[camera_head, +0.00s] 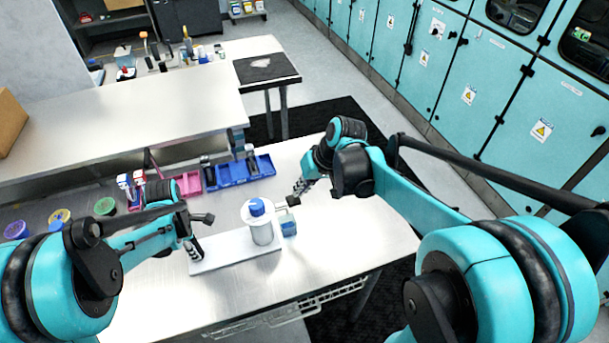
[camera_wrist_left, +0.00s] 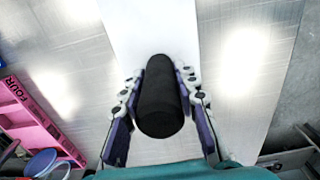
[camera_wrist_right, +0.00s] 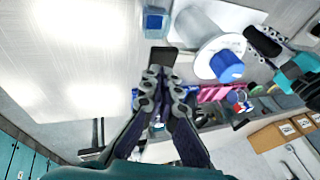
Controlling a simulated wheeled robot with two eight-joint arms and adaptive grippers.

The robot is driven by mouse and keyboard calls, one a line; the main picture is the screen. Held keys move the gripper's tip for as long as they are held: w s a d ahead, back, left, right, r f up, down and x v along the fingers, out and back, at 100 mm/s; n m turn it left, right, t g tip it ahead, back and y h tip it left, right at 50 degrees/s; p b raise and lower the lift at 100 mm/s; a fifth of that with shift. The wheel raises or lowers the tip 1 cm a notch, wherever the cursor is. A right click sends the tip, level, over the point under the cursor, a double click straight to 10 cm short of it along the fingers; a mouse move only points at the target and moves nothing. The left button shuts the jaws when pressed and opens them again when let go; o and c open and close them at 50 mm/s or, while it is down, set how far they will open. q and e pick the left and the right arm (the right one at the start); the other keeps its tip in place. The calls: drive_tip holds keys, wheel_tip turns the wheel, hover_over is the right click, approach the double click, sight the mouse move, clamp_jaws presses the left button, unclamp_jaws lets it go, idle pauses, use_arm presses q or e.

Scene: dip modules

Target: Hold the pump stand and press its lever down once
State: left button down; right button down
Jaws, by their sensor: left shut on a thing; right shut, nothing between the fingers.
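The pump stand has a white base plate (camera_head: 232,250), a white cylinder (camera_head: 262,232) with a blue cap (camera_head: 257,207), and a black upright handle (camera_wrist_left: 160,95) at its left end. My left gripper (camera_head: 194,240) is shut around this handle; the left wrist view shows a finger on each side. The lever's dark end (camera_wrist_right: 164,56) sticks out to the right of the cylinder; it also shows in the head view (camera_head: 293,200). My right gripper (camera_head: 299,188) is shut and empty, its tips right by the lever end. I cannot tell whether they touch.
A small blue container (camera_head: 288,228) stands right of the cylinder, below the lever end. Blue bins (camera_head: 238,173) and a pink bin (camera_head: 187,184) stand behind. Round colored tubs (camera_head: 60,216) are at left. The table's right part (camera_head: 360,230) is clear.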

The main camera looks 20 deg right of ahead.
wheel_tip(320, 180, up, 12)
drive_tip(key=s, duration=0.3)
drive_tip(key=shift+d+f, duration=0.25)
drive_tip(key=shift+d, duration=0.2)
drive_tip(key=shift+w, duration=0.1)
use_arm(q)
drive_tip(key=c, duration=1.1)
unclamp_jaws()
drive_tip(key=shift+o, duration=0.2)
drive_tip(key=shift+r+p, duration=2.45)
drive_tip(key=shift+r, duration=1.3)
use_arm(e)
drive_tip(key=shift+r, duration=2.45)
use_arm(q)
wheel_tip(320, 180, up, 9)
drive_tip(key=p, duration=0.6)
use_arm(e)
wheel_tip(320, 180, up, 6)
